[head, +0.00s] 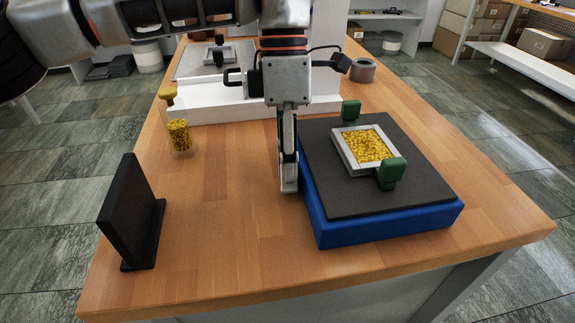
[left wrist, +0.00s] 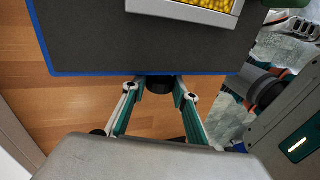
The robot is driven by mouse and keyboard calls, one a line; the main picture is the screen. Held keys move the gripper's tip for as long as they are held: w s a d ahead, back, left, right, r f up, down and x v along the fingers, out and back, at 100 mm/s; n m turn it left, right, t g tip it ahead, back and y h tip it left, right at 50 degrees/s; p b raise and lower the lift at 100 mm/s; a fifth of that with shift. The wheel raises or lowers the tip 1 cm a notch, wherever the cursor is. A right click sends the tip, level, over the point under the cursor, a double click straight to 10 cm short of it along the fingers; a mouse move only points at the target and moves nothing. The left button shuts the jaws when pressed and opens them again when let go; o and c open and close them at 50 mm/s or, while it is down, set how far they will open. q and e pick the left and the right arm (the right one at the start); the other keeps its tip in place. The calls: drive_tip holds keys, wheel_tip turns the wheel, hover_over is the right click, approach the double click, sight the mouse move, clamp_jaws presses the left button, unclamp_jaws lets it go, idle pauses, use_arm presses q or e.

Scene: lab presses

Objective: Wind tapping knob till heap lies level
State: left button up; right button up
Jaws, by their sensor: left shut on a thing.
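The tapping device has a blue base (head: 385,226) with a dark grey top (head: 330,195). A grey square tray (head: 344,153) on it holds a heap of yellow grains (head: 368,146) that spreads across the tray; I cannot tell if it is quite level. My left gripper (head: 288,186) points down at the base's left side. In the left wrist view its fingers (left wrist: 158,92) are shut on the black tapping knob (left wrist: 160,84) at the base's edge. In the head view the knob is hidden behind the gripper.
A black upright plate (head: 133,210) stands at the left front. A clear jar of yellow grains (head: 179,136) with a yellow top stands behind it. A white press base (head: 210,110) and a grey ring (head: 362,70) are at the back. The wooden table's front middle is clear.

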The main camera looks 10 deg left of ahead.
use_arm(q)
drive_tip(key=shift+s+r+p, duration=0.1)
drive_tip(key=shift+r+p, duration=0.25)
drive_tip(key=shift+p, duration=0.05)
drive_tip(key=shift+s+r+t+y+p, duration=0.15)
drive_tip(key=shift+r+t+y+p, duration=0.2)
drive_tip(key=shift+t+p, duration=0.7)
drive_tip(key=t+p, duration=0.2)
drive_tip(key=p, duration=0.2)
drive_tip(key=shift+s+d+y, duration=0.1)
drive_tip(key=shift+s+y, duration=0.05)
drive_tip(key=shift+y, duration=0.2)
drive_tip(key=shift+f+t+p, duration=0.3)
drive_tip(key=shift+t+p, duration=0.25)
drive_tip(key=shift+p, duration=0.4)
drive_tip(key=shift+f, duration=0.45)
use_arm(e)
drive_tip(key=shift+g+h, duration=0.4)
drive_tip(key=shift+h, duration=0.4)
drive_tip(key=shift+s+d+f, duration=0.2)
drive_tip(key=shift+s+d, duration=0.2)
drive_tip(key=shift+d, duration=0.45)
drive_tip(key=shift+s+d+f, duration=0.15)
drive_tip(key=shift+s+d, duration=0.2)
drive_tip(key=shift+d, duration=0.45)
drive_tip(key=shift+s+d+f, duration=0.2)
drive_tip(key=shift+s+d, duration=0.2)
drive_tip(key=shift+d, duration=0.45)
use_arm(q)
drive_tip(key=o, duration=0.8)
